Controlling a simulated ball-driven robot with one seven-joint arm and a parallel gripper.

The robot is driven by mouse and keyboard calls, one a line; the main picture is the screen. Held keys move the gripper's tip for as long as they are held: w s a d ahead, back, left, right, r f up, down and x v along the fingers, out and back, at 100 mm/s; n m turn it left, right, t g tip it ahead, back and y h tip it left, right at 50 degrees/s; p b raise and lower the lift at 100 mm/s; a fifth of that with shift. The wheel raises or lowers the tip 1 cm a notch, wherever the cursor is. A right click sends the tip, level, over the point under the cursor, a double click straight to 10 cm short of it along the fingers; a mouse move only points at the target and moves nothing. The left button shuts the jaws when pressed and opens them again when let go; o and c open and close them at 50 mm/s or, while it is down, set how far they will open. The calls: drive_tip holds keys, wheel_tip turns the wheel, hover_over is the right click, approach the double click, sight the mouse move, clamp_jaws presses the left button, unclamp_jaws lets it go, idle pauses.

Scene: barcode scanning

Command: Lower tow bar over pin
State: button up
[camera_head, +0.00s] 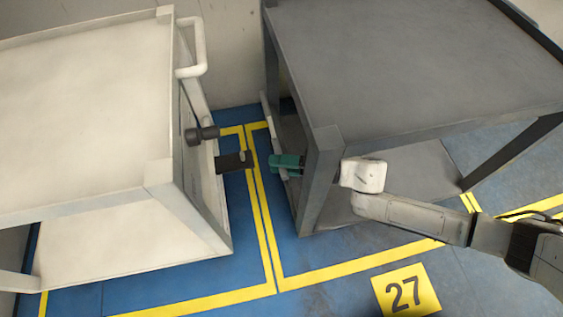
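A green tow bar piece (285,161) with dark parts sticks out from the left side of the grey cart (420,60), level or nearly so. A dark hitch plate (232,163) juts from the white cart (85,95), with a small pale upright pin (242,155) near its right end. A gap of blue floor shows between the green piece and the plate. My gripper (362,175) reaches in from the right at the grey cart's corner post. The post hides its fingers, so its hold on the bar cannot be seen.
A dark short bar with a round end (202,134) sits on the white cart above the plate. A white handle (192,50) rises behind it. The grey corner post (321,180) stands close to my gripper. Yellow lines and a "27" marker (405,291) lie on open blue floor.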

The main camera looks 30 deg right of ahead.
clamp_jaws()
drive_tip(key=shift+a+r+p, duration=0.2)
drive_tip(key=shift+p, duration=0.6)
drive_tip(key=a+p, duration=0.1)
drive_tip(key=a+f+g+h+p, duration=0.1)
drive_tip(key=p, duration=0.1)
drive_tip(key=w+a+n+h+p, duration=0.1)
drive_tip(key=shift+w+a+f+g, duration=0.1)
drive_tip(key=shift+f+g, duration=0.2)
drive_tip(key=shift+f, duration=0.05)
